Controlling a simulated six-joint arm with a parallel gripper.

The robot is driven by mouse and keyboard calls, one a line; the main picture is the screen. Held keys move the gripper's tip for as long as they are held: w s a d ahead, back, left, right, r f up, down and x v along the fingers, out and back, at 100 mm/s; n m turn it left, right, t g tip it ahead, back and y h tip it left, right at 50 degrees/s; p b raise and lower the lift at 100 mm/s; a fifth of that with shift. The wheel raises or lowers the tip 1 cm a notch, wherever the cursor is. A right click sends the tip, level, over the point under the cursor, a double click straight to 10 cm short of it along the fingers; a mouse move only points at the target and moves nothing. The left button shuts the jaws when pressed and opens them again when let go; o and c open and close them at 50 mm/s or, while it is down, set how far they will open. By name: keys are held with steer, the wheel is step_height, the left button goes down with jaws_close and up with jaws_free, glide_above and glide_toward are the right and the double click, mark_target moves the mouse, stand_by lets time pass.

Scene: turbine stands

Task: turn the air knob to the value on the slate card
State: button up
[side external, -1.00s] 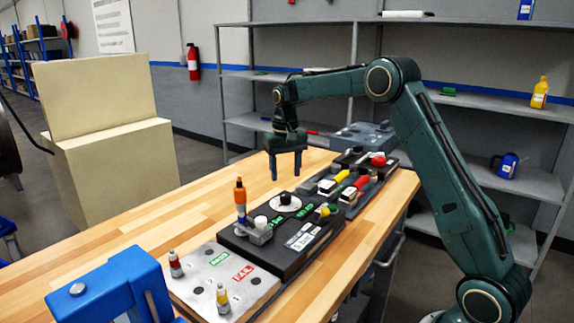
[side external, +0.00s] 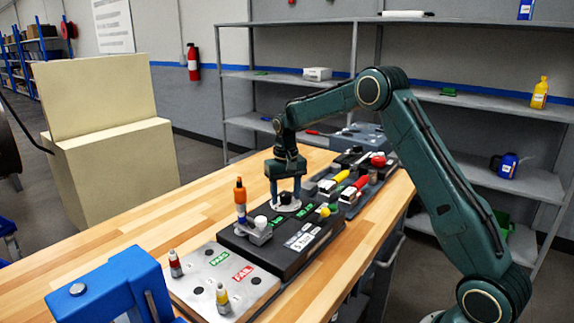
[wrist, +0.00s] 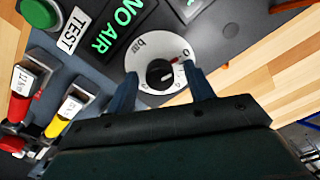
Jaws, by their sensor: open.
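The air knob (side external: 286,198) is a small black knob on a round white dial on a black panel. It also shows in the wrist view (wrist: 160,74), with a white mark and "bar" printed on the dial (wrist: 138,52). My gripper (side external: 285,193) points straight down over the dial. In the wrist view its open fingers (wrist: 161,76) lie on either side of the knob, with gaps; whether the tips reach down to knob height is unclear.
A green button (wrist: 40,13), a TEST label and red and yellow levers (wrist: 65,112) lie nearby. A PASS/FAIL plate (side external: 222,278) is in front. Bare wood lies behind the panel.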

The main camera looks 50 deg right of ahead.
steer(key=shift+f, duration=0.3)
steer(key=c, duration=1.1)
steer(key=m, duration=0.9)
steer(key=shift+m, duration=0.4)
steer(key=m, duration=0.4)
steer(key=shift+m, duration=0.4)
steer(key=m, duration=0.5)
steer(key=o, duration=1.3)
